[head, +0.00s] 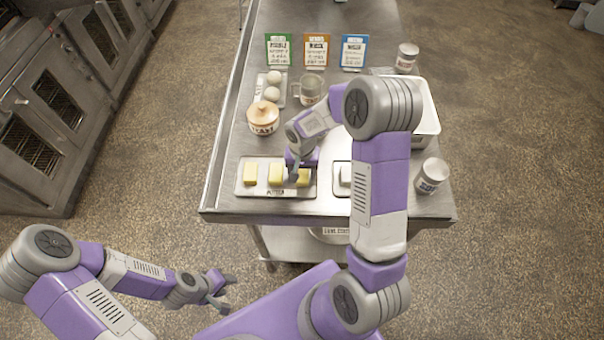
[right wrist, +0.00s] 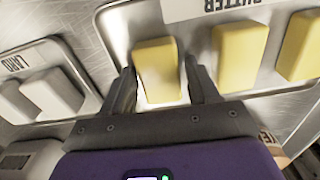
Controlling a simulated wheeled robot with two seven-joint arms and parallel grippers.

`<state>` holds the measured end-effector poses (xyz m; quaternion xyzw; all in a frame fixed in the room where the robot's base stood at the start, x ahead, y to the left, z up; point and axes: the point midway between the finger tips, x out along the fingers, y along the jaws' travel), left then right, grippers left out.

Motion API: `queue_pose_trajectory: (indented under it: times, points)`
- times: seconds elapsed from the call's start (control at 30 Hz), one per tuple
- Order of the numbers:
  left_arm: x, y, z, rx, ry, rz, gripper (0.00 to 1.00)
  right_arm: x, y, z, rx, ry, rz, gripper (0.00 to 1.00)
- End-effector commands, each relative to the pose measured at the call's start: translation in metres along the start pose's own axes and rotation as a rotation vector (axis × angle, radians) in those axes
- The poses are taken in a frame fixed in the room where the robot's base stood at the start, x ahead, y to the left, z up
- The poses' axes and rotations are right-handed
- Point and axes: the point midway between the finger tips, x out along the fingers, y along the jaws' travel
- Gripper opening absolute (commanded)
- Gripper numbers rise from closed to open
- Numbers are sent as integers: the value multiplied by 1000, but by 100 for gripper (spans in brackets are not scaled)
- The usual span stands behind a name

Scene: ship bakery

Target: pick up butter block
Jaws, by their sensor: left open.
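Three yellow butter blocks lie in a row on a metal tray labelled butter (head: 240,190) near the table's front edge. They are a left block (head: 250,174), a middle block (head: 276,174) and a right block (head: 303,177). My right gripper (head: 298,176) is down at the right block. In the right wrist view this block (right wrist: 157,68) sits between the two open fingers (right wrist: 160,85), with a narrow gap showing beside it. The other blocks show to the right there. My left gripper (head: 222,290) is open and empty, in front of the table and away from it.
A lard tray (right wrist: 82,62) with white blocks is beside the butter tray. A yeast jar (head: 263,120), eggs (head: 273,77), a glass jug (head: 311,90) and sign cards (head: 316,50) stand behind. A white bin (head: 428,110) and a can (head: 432,177) are at right.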

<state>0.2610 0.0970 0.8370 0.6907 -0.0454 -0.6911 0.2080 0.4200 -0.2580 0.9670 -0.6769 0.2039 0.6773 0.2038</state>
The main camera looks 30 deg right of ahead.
Motion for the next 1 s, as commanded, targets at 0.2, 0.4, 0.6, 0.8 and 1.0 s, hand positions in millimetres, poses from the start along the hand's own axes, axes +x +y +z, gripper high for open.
queue_pose_trajectory:
  times: [0.2,0.4,0.6,0.8,1.0]
  points:
    - [0,0,0,0,0,0,43,0,0,0,0,0,0,25]
    - [0,0,0,0,0,0,43,0,0,0,0,-1,0,13]
    - [0,0,0,0,0,0,43,-8,0,0,1,2,-1,13]
    - [-2,1,0,0,0,0,43,-45,-1,-1,2,6,-3,13]
    - [-3,1,0,0,0,0,43,-82,0,-1,1,4,-3,13]
